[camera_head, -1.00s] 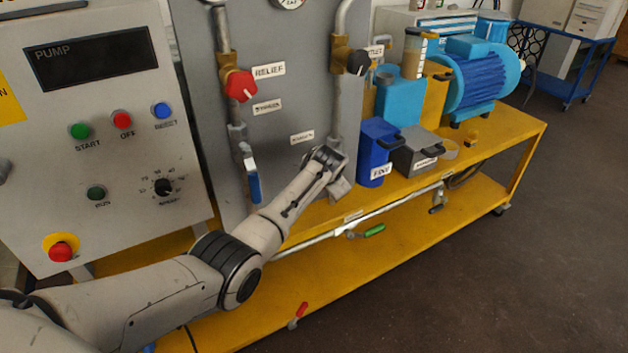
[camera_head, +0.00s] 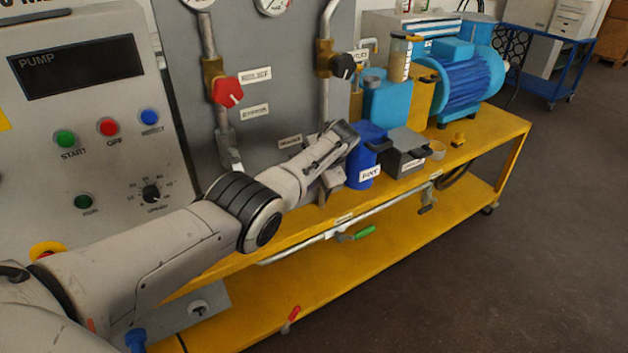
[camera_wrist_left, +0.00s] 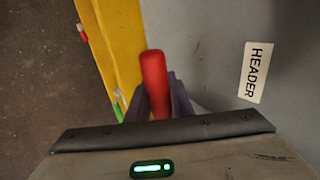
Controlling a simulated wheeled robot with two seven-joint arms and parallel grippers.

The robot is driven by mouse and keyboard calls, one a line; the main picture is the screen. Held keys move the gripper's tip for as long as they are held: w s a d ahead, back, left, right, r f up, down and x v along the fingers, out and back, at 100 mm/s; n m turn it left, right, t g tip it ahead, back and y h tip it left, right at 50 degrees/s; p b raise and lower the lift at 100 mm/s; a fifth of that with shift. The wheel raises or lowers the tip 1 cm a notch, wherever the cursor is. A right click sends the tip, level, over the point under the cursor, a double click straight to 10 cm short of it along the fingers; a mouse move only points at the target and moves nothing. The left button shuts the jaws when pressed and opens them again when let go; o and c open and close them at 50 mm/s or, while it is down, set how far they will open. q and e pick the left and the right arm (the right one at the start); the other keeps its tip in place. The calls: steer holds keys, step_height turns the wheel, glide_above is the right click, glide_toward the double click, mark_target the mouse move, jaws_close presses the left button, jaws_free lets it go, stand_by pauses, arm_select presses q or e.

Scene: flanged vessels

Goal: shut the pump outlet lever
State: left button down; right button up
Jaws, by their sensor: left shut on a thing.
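My left gripper (camera_head: 330,184) is in front of the grey panel's lower right part in the head view. In the left wrist view its two fingers (camera_wrist_left: 160,95) are shut around a red lever handle (camera_wrist_left: 153,68), whose rounded end stands out beyond them. A white label reading HEADER (camera_wrist_left: 255,72) is on the panel to the right of the handle. The valve under the handle is hidden, and in the head view my arm and gripper cover the lever. No outlet wording on this lever can be read. My right gripper is not in view.
A red relief knob (camera_head: 227,91) and a black knob (camera_head: 342,66) sit on the panel's pipes. A blue bin (camera_head: 365,168) and grey box (camera_head: 403,154) stand just right of my gripper. A green handle (camera_head: 365,233) is on the low pipe.

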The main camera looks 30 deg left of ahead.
arm_select(q)
steer(key=c, duration=1.6)
jaws_free()
steer(key=shift+o, duration=0.2)
steer(key=shift+r, duration=0.1)
steer(key=p+v, duration=0.4)
steer(key=v, duration=0.6)
steer(key=shift+s, duration=0.1)
